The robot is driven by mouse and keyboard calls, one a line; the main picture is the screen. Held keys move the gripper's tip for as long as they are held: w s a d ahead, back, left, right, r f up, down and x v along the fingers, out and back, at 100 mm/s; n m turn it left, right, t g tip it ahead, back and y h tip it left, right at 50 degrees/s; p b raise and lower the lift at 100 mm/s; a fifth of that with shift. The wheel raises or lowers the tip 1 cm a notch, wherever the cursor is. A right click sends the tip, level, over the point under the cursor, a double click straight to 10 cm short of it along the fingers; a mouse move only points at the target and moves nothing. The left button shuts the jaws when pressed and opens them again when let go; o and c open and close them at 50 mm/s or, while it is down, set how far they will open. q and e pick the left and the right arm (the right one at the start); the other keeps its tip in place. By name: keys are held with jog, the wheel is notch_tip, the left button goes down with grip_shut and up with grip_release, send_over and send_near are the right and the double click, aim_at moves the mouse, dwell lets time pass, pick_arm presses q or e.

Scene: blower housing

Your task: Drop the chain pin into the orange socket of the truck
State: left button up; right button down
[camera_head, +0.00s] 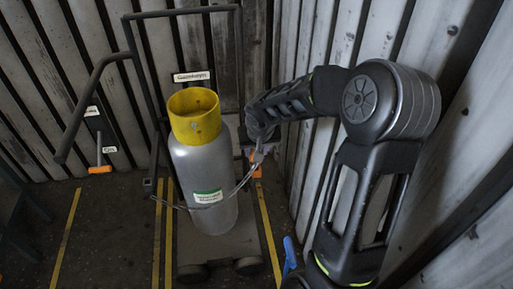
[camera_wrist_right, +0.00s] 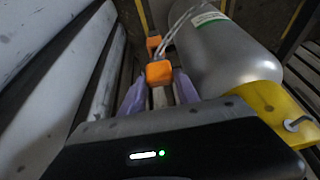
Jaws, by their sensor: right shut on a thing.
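The grey gas cylinder (camera_head: 205,165) with a yellow collar (camera_head: 194,116) stands upright on the truck (camera_head: 225,252). A chain (camera_head: 215,203) hangs across its front and rises on the right to my right gripper (camera_head: 259,150). In the wrist view the purple fingers of my right gripper (camera_wrist_right: 159,94) are shut on a pale shaft that I take for the chain pin (camera_wrist_right: 160,98). An orange block (camera_wrist_right: 159,72) is at the fingertips; I cannot tell whether it belongs to pin or socket. A second orange piece (camera_wrist_right: 153,45) lies beyond. The orange socket (camera_head: 257,170) seems to show just below the gripper. My left gripper is out of view.
The truck's dark handle frame (camera_head: 92,88) rises at the left. An orange piece (camera_head: 100,170) with a grey shaft is near the left wall. Corrugated walls stand close behind and to the right. A blue object (camera_head: 290,254) is low beside my arm. Yellow lines mark the floor.

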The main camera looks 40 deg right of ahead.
jog(key=shift+f+b, duration=0.35)
jog(key=shift+f, duration=0.35)
jog(key=shift+f+b, duration=0.5)
jog(key=shift+b, duration=0.15)
jog(key=shift+f, duration=0.15)
jog(key=c, duration=0.8)
grip_release()
jog(key=p+v, duration=0.1)
jog(key=v, duration=0.7)
